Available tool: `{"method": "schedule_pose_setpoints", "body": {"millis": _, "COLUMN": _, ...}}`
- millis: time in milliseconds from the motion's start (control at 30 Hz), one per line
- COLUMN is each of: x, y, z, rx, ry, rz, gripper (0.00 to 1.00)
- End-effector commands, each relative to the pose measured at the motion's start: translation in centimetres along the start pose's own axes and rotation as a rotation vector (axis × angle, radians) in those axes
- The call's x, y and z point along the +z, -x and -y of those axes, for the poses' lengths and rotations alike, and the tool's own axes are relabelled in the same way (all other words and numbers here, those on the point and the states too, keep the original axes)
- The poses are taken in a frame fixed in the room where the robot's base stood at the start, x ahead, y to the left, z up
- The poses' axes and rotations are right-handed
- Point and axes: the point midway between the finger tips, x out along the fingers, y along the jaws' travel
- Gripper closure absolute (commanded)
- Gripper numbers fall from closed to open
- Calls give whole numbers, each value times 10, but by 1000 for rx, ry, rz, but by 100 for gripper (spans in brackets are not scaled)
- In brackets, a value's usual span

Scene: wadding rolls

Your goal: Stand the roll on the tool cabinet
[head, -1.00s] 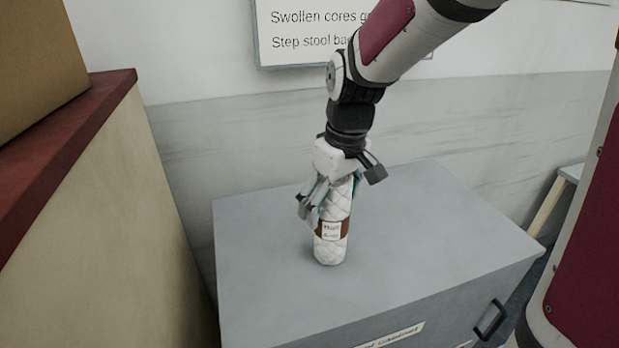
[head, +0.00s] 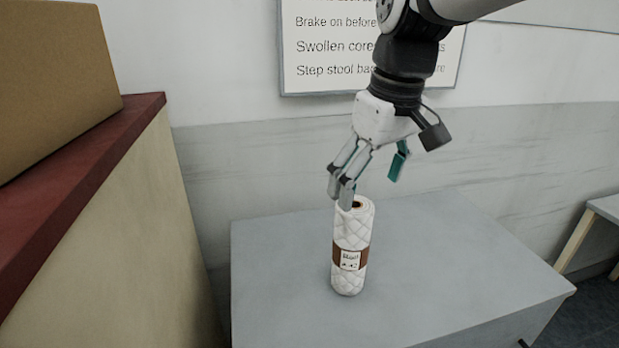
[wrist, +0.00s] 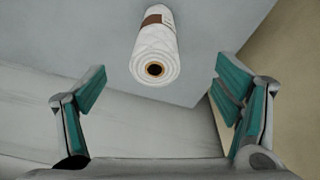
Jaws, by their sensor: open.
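The white quilted roll (head: 350,225) with a brown label band stands upright on the grey top of the tool cabinet (head: 450,270). In the wrist view the roll (wrist: 154,48) shows its end with a dark core hole, beyond the fingers and between their lines. My gripper (head: 370,185) is open and empty above the roll's top. In the head view its left fingers overlap the roll's upper edge; I cannot tell from this view alone whether they touch it. In the wrist view the open fingers (wrist: 165,95) are spread wide, with the roll clear of both.
A cream cabinet with a red top (head: 80,150) and a cardboard box (head: 55,80) stand at the left. A sign (head: 330,50) hangs on the wall behind. A pale stool or bench (head: 600,210) is at the right. The cabinet top is otherwise clear.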

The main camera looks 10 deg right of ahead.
Motion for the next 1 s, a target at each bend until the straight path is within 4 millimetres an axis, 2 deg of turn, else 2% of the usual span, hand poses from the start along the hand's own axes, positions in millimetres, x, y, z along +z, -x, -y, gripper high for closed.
{"method": "schedule_pose_setpoints", "body": {"millis": 100, "x": 35, "y": 9, "z": 15, "rx": 33, "ry": -74, "rz": -64, "gripper": 16}}
{"method": "schedule_pose_setpoints", "body": {"millis": 200, "x": 65, "y": 10, "z": 27, "rx": 59, "ry": -147, "rz": -123, "gripper": 16}}
{"method": "schedule_pose_setpoints", "body": {"millis": 300, "x": 92, "y": 6, "z": 36, "rx": 77, "ry": -216, "rz": -178, "gripper": 16}}
{"method": "schedule_pose_setpoints", "body": {"millis": 433, "x": 117, "y": -2, "z": 44, "rx": 91, "ry": -282, "rz": -232, "gripper": 16}}
{"method": "schedule_pose_setpoints", "body": {"millis": 600, "x": 131, "y": -8, "z": 49, "rx": 98, "ry": -324, "rz": -266, "gripper": 16}}
{"method": "schedule_pose_setpoints", "body": {"millis": 1000, "x": 132, "y": -9, "z": 49, "rx": 98, "ry": -328, "rz": -269, "gripper": 16}}
